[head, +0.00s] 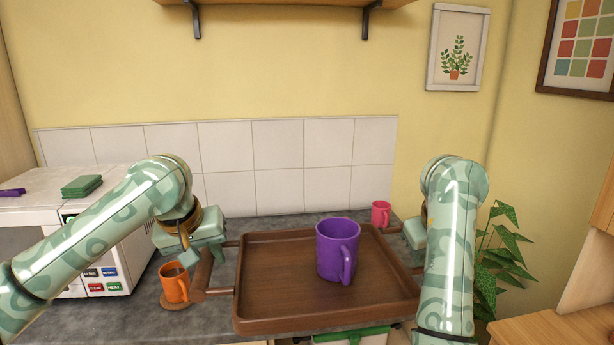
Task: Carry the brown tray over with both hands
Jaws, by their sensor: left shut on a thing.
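The brown tray (275,285) is in the middle of the head view, roughly level, with a bar handle at its left side. A purple mug (335,250) stands upright on it, right of centre, its handle toward the front right. My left gripper (196,257) is shut on the tray's left handle. My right gripper (412,234) is at the tray's right side, by the handle there. My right arm hides much of it, so its jaws do not show clearly. I cannot tell whether the tray touches the counter.
On the grey counter (210,315), an orange mug (175,285) stands on a brown coaster just left of the tray. A pink mug (380,213) is behind the tray's right corner. A white appliance (120,260) with green cloths (82,186) stands left. A plant (507,250) is right.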

